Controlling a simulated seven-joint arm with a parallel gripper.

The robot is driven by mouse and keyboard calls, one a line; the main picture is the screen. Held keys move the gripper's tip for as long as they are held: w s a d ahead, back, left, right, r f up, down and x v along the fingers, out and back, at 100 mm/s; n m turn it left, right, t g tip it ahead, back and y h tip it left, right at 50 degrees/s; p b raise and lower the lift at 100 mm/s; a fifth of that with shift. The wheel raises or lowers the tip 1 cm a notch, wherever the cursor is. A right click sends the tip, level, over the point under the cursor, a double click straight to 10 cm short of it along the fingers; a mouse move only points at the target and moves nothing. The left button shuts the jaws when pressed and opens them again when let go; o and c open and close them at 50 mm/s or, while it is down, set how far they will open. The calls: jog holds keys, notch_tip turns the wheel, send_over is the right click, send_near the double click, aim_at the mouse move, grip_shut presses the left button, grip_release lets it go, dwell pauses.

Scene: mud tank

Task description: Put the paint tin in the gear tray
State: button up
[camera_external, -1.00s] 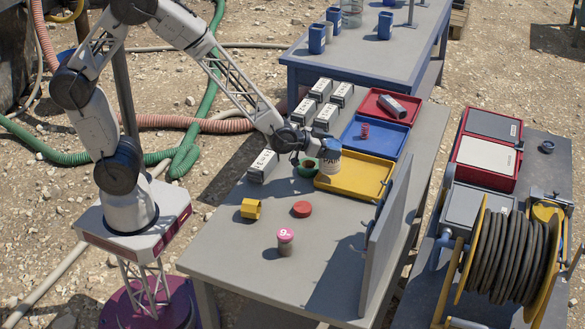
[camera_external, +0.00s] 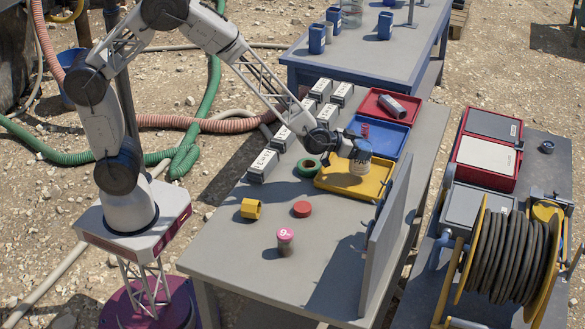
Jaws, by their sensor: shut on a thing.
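Whether the tin touches the tray floor I cannot tell. A blue tray (camera_external: 392,143) and a red tray (camera_external: 420,113) lie in line behind the yellow one. No readable label shows which is the gear tray. My gripper and wrist hide part of the blue tray.
A green ring (camera_external: 309,169) lies left of the yellow tray. A yellow hex piece (camera_external: 251,209), a red disc (camera_external: 301,209) and a pink-topped cylinder (camera_external: 285,239) stand in front. An upright grey panel (camera_external: 385,222) rises on the right. White-labelled boxes (camera_external: 262,166) line the left edge.

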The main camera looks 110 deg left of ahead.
jog(key=shift+r, duration=0.1)
jog(key=shift+w+a, duration=0.2)
jog(key=shift+w, duration=0.15)
jog(key=shift+f, duration=1.85)
jog(key=shift+f, duration=0.1)
jog(key=o, duration=1.3)
jog(key=shift+c, duration=0.2)
jog(key=v, duration=1.2)
